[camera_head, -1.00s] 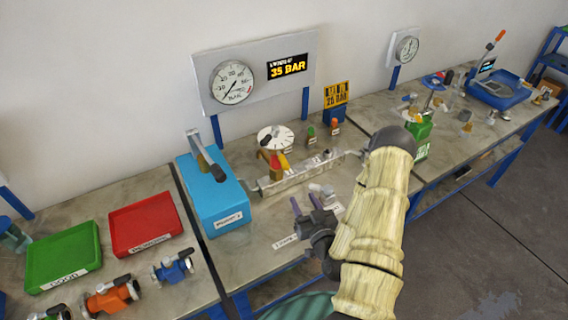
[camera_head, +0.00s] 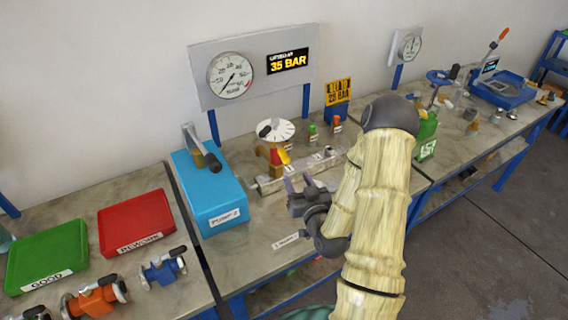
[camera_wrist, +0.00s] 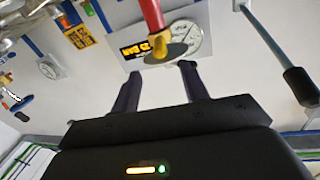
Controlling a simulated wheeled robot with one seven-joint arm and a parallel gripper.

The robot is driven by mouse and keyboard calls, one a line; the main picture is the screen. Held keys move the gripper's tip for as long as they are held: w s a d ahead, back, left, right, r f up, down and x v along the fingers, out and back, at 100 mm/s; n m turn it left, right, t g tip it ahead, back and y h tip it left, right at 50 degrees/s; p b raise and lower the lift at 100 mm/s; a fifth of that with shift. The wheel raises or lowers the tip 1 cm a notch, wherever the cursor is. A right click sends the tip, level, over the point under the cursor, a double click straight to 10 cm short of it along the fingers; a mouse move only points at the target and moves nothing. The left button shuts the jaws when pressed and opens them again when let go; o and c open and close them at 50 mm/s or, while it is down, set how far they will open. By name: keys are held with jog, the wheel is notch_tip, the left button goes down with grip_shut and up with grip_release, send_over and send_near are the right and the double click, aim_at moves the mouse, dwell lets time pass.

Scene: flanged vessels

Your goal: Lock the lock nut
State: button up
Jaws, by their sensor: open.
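I cannot single out the lock nut with certainty. A brass valve body with a red and yellow part (camera_head: 279,156) stands at the left end of the metal rail (camera_head: 300,172). In the wrist view a red rod (camera_wrist: 152,14) with a yellow end (camera_wrist: 158,47) appears beyond the fingertips, roughly between them. My gripper (camera_head: 298,186) is open and empty, just in front of the rail. Its two dark fingers also show in the wrist view (camera_wrist: 160,75); they look apart from the yellow end.
A blue pump box (camera_head: 212,190) with a lever stands left of the rail. A white dial (camera_head: 276,131) is behind the valve. Red (camera_head: 138,215) and green (camera_head: 48,248) trays and several valves lie at left. A green container (camera_head: 427,137) stands right of my arm.

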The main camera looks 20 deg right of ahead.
aim_at(284, 156)
jog(key=shift+w+f+b, duration=0.15)
jog(key=shift+w+b, duration=1.3)
jog(key=shift+b, duration=1.1)
jog(key=w+p, duration=0.1)
jog(key=w, duration=0.1)
jog(key=w+p, duration=0.1)
jog(key=w, duration=0.2)
jog(key=w+p, duration=0.1)
jog(key=w, duration=0.1)
jog(key=shift+w+r, duration=0.2)
jog(key=shift+r, duration=0.05)
jog(key=shift+w+f, duration=0.1)
jog(key=shift+w, duration=0.6)
grip_shut()
